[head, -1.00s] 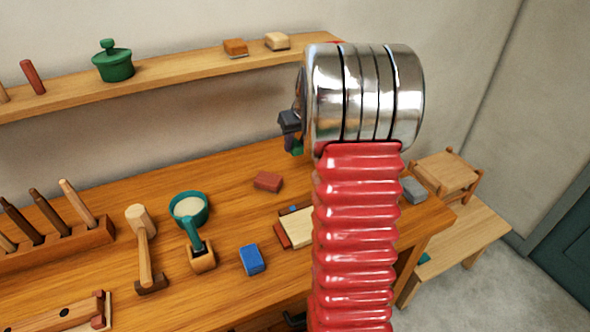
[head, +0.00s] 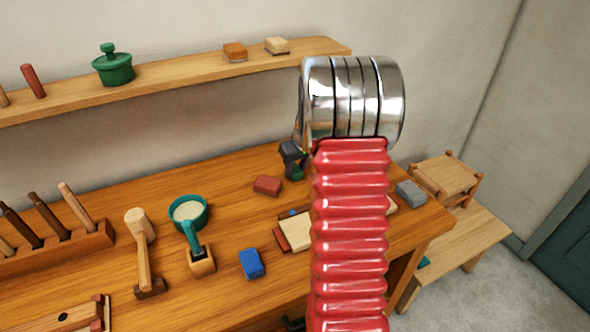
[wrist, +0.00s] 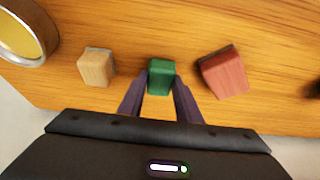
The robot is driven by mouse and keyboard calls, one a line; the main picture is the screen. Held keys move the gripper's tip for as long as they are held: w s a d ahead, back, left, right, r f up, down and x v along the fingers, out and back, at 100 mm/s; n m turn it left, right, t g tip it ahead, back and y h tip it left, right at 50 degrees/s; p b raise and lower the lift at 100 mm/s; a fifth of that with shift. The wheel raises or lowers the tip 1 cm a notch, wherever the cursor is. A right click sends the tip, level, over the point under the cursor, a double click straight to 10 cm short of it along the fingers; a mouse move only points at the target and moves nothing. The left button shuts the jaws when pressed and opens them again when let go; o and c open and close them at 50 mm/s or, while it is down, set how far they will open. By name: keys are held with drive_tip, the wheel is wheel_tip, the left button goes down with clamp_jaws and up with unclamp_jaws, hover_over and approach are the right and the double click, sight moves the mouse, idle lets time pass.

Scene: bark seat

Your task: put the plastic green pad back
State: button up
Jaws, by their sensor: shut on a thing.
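The green pad (wrist: 160,77) is a small block between the two dark fingers of my gripper (wrist: 160,88) in the wrist view. The fingers press on its sides. In the head view a bit of the green pad (head: 295,171) shows just below my gripper (head: 291,153), low over the back part of the bench. My arm hides much of that area. I cannot tell whether the pad touches the bench top. A red-brown block (head: 267,185) lies left of it in the head view; a reddish block (wrist: 223,72) is right of it in the wrist view.
A tan block (wrist: 97,67) and a round container (wrist: 25,32) are left of the pad in the wrist view. On the bench (head: 345,160) are a blue block (head: 252,264), a cream pad (head: 296,232) and a grey block (head: 410,193). A shelf (head: 190,83) runs above.

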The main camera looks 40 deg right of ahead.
drive_tip(key=shift+f, duration=0.3)
drive_tip(key=o, duration=0.9)
drive_tip(key=shift+o, duration=0.2)
drive_tip(key=v, duration=1.2)
drive_tip(key=shift+a, duration=0.1)
